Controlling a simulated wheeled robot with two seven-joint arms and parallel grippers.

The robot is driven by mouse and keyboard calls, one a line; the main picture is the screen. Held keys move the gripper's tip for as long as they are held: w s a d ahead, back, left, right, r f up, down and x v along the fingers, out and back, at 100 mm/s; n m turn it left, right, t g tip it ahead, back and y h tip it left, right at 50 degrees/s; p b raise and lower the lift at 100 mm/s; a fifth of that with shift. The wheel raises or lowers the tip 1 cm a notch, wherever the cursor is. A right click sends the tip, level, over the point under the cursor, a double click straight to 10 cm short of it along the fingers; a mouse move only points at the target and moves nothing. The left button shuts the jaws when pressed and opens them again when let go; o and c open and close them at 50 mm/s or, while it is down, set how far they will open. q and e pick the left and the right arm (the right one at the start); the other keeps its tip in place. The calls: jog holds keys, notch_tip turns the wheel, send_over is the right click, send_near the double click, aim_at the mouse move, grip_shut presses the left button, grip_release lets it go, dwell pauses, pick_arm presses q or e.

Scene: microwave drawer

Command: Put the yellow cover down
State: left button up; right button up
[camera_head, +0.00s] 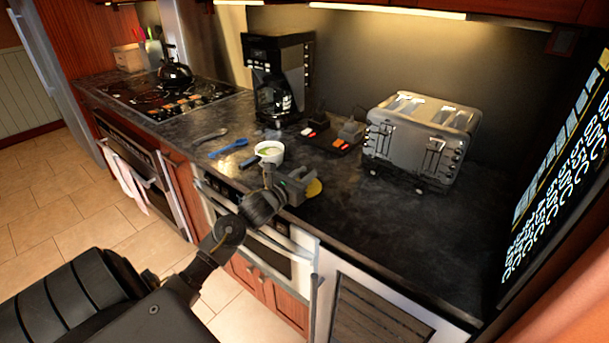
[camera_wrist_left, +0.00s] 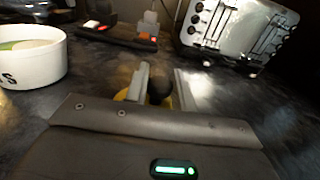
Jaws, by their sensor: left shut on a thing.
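The yellow cover (camera_head: 314,188) shows as a small yellow patch beside my left gripper (camera_head: 299,184), low at the counter near its front edge. In the left wrist view, bits of the yellow cover (camera_wrist_left: 121,95) show beside the fingers of my left gripper (camera_wrist_left: 162,80). The gripper is shut on the cover, with a dark rounded part between the fingers. Most of the cover is hidden by the gripper, and I cannot tell whether it touches the counter. My right gripper is not in view.
A white bowl (camera_head: 269,152) stands just behind the left gripper. A silver toaster (camera_head: 423,138) and a dark tray (camera_head: 334,139) are farther back. A blue utensil (camera_head: 228,148) lies to the left. The dark counter (camera_head: 385,225) is clear to the right.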

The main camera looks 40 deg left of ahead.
pick_arm(q)
jog(key=shift+f, duration=0.2)
jog(key=o, duration=1)
jog(key=shift+r, duration=0.1)
jog(key=shift+r, duration=0.1)
jog(key=s+b, duration=0.2)
jog(key=s, duration=1)
jog(key=shift+d, duration=0.1)
jog(key=shift+d, duration=0.1)
